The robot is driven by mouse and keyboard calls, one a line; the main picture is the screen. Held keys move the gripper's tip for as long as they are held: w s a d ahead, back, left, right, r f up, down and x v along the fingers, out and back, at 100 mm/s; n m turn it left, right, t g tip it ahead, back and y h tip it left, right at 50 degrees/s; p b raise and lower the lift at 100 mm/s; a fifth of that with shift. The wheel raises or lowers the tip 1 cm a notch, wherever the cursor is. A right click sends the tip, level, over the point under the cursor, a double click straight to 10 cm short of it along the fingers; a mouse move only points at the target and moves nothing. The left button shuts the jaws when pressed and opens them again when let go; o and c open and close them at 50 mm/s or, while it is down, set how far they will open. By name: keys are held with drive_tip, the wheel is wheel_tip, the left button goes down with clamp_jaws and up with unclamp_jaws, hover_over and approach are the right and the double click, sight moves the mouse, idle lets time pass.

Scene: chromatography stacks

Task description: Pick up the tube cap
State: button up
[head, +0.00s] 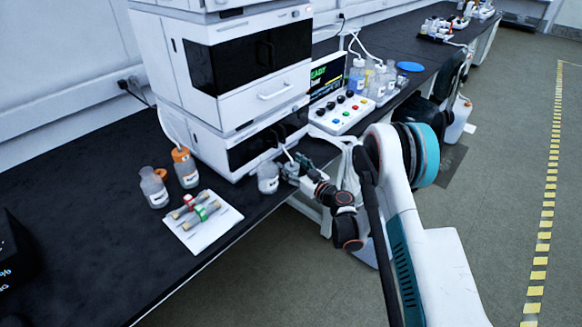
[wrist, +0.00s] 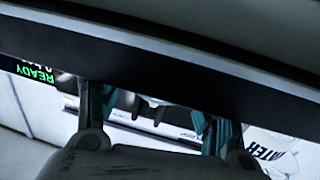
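No tube cap can be singled out with certainty. Two capped tubes lie on a white sheet (head: 204,238) in the head view, one with a red cap (head: 188,200) and one with a green cap (head: 200,212). My gripper (head: 287,171) is far to their right, beside a clear bottle (head: 267,180) at the foot of the white instrument stack. In the wrist view my gripper (wrist: 152,118) has its fingers spread apart. A small pale piece (wrist: 150,101) shows beyond the gap; I cannot tell what it is. Nothing is visibly held.
The instrument stack (head: 222,139) rises close behind my gripper. An orange-capped bottle (head: 185,168) and an open bottle (head: 154,189) stand left. A control box (head: 343,117) stands right. A bottle marked WATER (wrist: 278,152) is close to one finger. The left bench top (head: 85,215) is mostly clear.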

drive_tip(key=c, duration=0.7)
